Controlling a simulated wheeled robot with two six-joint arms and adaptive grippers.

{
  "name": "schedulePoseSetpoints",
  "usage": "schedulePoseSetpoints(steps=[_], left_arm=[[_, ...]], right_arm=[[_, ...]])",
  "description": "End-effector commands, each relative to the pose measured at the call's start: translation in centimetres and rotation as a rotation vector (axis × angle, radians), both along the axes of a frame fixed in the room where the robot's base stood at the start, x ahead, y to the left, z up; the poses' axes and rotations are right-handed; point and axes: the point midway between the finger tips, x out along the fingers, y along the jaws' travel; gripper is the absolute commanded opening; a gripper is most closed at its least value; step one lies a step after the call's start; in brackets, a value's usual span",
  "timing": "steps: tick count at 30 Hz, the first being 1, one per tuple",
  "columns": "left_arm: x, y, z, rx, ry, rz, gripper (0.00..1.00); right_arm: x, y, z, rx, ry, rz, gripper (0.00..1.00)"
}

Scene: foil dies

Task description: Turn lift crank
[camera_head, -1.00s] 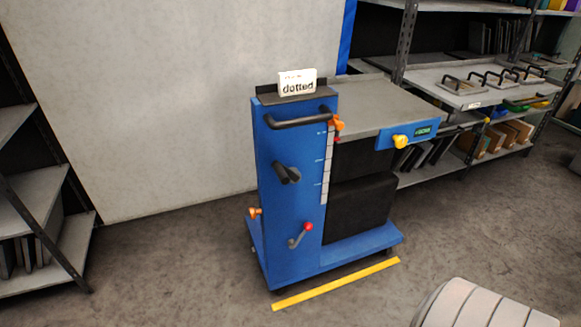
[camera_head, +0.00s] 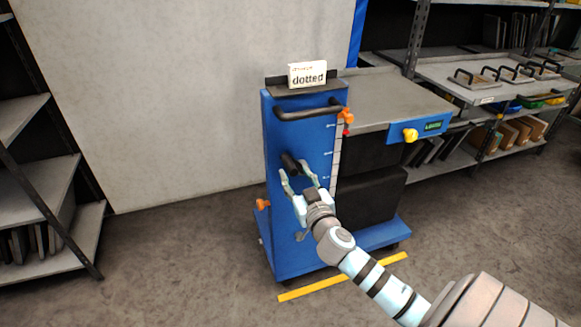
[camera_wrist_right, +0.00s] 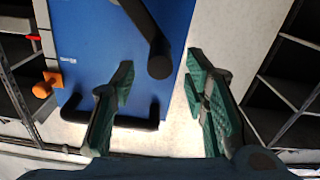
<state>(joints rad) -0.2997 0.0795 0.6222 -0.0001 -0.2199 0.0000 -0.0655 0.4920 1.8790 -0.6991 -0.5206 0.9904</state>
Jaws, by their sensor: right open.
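The blue lift cart (camera_head: 292,240) stands upright in the head view, and its blue panel also shows in the wrist view (camera_wrist_right: 85,40). The black crank (camera_head: 290,161) is on its front panel. In the wrist view the crank (camera_wrist_right: 143,22) comes in from the top, and its rounded end lies between my fingers in the picture. My right gripper (camera_head: 297,176) is open in front of the panel, its tips close to the crank. In the wrist view the right gripper (camera_wrist_right: 157,78) shows no grip on it; contact is unclear. My left gripper is out of view.
A black push handle (camera_head: 308,110) crosses the cart's top front. An orange knob (camera_head: 262,204) sticks out at its left side. My right arm mostly hides the lower lever. A yellow floor strip (camera_head: 300,293) lies in front. Shelves (camera_head: 85,222) stand left, with open floor between.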

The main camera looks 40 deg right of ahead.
Motion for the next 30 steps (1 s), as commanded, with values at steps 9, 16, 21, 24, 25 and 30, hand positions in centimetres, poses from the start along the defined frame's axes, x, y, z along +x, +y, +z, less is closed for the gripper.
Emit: schedulePoseSetpoints(steps=[9,16,21,24,25,30], left_arm=[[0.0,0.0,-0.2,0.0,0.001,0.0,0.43],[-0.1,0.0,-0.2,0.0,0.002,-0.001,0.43],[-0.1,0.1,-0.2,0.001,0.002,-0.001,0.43],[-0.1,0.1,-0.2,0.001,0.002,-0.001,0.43],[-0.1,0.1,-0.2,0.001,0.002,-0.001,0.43],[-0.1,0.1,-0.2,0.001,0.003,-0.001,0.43]], right_arm=[[4.4,-1.5,-0.1,0.001,0.001,0.0,0.41],[4.6,-1.6,-0.1,0.001,0.002,0.001,0.41],[4.6,-1.6,-0.1,0.001,0.002,0.001,0.19],[4.6,-1.6,-0.1,0.001,0.002,0.001,0.03],[4.6,-1.6,-0.1,0.001,0.002,0.001,0.0],[4.6,-1.6,-0.1,0.002,0.002,0.001,0.0]])
